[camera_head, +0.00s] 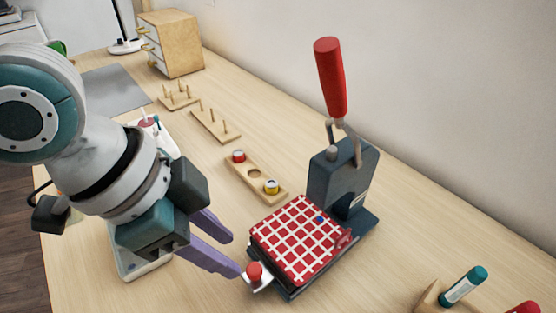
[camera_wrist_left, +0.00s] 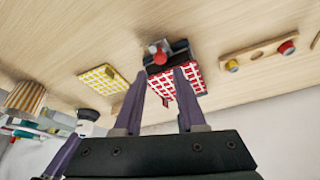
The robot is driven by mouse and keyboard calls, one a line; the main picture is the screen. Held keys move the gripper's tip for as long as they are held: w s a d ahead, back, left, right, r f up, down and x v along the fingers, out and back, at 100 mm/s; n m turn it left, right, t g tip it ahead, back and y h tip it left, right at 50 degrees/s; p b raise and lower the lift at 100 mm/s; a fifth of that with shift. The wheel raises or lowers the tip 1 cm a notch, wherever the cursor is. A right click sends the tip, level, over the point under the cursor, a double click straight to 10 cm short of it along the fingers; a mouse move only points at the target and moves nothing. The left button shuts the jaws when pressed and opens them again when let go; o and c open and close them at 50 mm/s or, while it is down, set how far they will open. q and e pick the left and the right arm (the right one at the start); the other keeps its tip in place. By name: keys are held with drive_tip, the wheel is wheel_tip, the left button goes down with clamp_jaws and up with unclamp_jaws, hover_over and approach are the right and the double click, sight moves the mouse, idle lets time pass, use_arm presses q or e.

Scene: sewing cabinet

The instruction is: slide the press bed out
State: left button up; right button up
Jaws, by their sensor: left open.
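The press (camera_head: 345,180) is dark blue-grey with a long red lever (camera_head: 331,80) standing up. Its bed is covered by a red cloth with a white grid (camera_head: 300,236), with a small blue spot near the press body. A red knob (camera_head: 254,272) on a pale bracket sits at the bed's front; it also shows in the wrist view (camera_wrist_left: 158,50). My left gripper (camera_head: 233,254) has purple fingers, open and empty, with the tips close to the knob. In the wrist view the fingertips (camera_wrist_left: 160,74) point toward the knob. I cannot tell whether they touch it.
Peg racks (camera_head: 215,122) and a drawer cabinet (camera_head: 172,43) stand farther back. A teal marker (camera_head: 463,286) is at front right. A yellow gridded cloth (camera_wrist_left: 104,78) shows in the wrist view.

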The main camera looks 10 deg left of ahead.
sight(253, 269)
use_arm(q)
drive_tip(key=b+x, duration=0.1)
drive_tip(key=x, duration=0.5)
drive_tip(key=shift+d+f+b, duration=0.15)
drive_tip(key=shift+f+b, duration=0.1)
drive_tip(key=shift+b, duration=0.1)
drive_tip(key=shift+c, duration=0.3)
clamp_jaws()
idle(0.7)
